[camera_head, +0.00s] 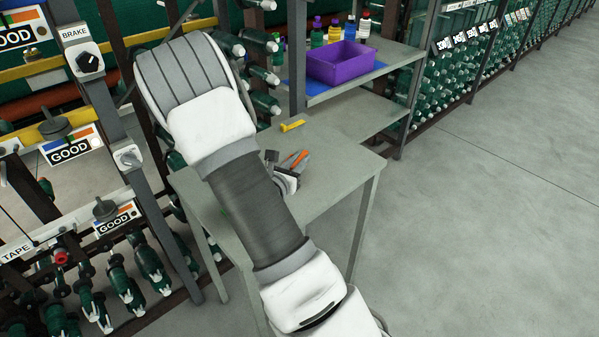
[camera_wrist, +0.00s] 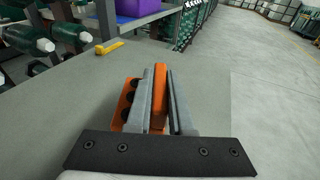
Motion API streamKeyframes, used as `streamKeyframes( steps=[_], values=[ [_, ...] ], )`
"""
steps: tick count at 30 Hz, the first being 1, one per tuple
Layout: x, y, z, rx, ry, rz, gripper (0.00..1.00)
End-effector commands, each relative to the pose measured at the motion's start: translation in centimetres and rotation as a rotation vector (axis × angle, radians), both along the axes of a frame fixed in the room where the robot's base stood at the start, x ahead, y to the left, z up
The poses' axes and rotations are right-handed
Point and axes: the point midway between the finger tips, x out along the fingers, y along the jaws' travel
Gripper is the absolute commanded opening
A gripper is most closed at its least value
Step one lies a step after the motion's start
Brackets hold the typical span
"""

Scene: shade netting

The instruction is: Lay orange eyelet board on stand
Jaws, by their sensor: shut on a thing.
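My gripper (camera_wrist: 160,82) is low over the grey table, its two grey fingers shut on an upright orange strip of the orange eyelet board (camera_wrist: 160,97). An orange part with a row of dark round holes shows just left of the left finger. The join between this part and the strip is hidden behind the finger. In the head view, the orange board (camera_head: 299,157) shows as a small piece at my gripper (camera_head: 284,168), beyond my arm. I cannot make out a separate stand, nor whether the board touches anything beneath it.
The table (camera_head: 340,165) has bare surface around the gripper. A yellow tool-like piece (camera_head: 292,126) lies near its back edge. A purple bin (camera_head: 341,63) and several bottles stand on the shelf behind. Racks of green rolls (camera_head: 455,65) line the back; open floor lies right.

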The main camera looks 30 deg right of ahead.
Motion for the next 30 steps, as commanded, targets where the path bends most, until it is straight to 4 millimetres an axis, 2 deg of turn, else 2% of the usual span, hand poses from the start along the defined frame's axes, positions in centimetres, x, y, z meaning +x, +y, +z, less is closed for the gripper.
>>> streamKeyframes(
  steps=[3, 6, 18, 19, 23, 24, 30],
  values=[
    [-0.1, 0.0, -2.3, -0.001, 0.004, 0.000, 0.00],
    [0.0, 0.0, -3.3, -0.001, 0.002, 0.000, 0.00],
    [0.0, 0.0, -3.8, 0.000, 0.000, 0.000, 0.00],
    [0.0, 0.0, -3.7, 0.000, 0.000, 0.000, 0.23],
    [0.0, 0.0, -3.7, 0.000, 0.000, 0.000, 0.47],
    [0.0, 0.0, -3.7, 0.000, 0.000, 0.000, 0.50],
    [-0.1, 0.0, -3.7, 0.000, 0.000, 0.000, 0.50]
  ],
)
